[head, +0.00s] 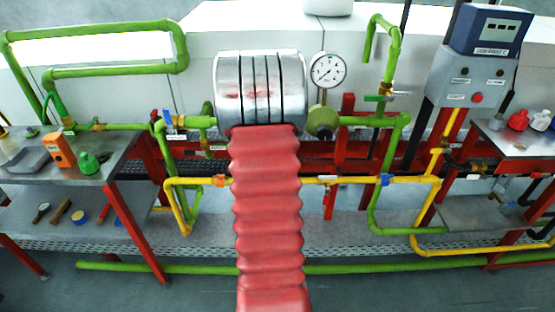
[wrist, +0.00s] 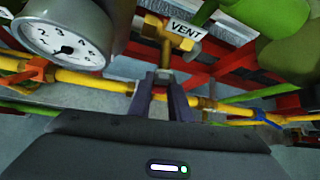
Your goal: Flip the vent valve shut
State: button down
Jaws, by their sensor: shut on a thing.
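The vent valve shows in the wrist view as a brass body (wrist: 155,28) with a stem pointing down, beside a white tag reading VENT (wrist: 186,29). My gripper (wrist: 166,82) is just below that stem, its two dark fingers upright and closed on the valve's handle. The handle is mostly hidden between the fingers, so its exact angle cannot be told. In the head view my own arm covers the gripper and the handle.
A round gauge (wrist: 68,40) is close at the left of the wrist view. A yellow pipe (wrist: 90,80) runs behind the fingers, with an orange handle (wrist: 37,69) at left and a blue one (wrist: 260,117) at right. Green pipework (wrist: 265,15) is close at upper right.

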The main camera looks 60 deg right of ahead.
jog(key=shift+w+d+m+t+y, duration=0.1)
jog(key=shift+m+t+y, duration=0.2)
jog(key=shift+t, duration=0.2)
dwell(0.3)
jog(key=shift+r, duration=0.1)
jog(key=c, duration=2)
grip_release()
jog(key=o, duration=0.4)
jog(key=shift+c, duration=0.2)
jog(key=v, duration=1.3)
jog(key=shift+a, duration=0.4)
jog(key=shift+r, duration=0.15)
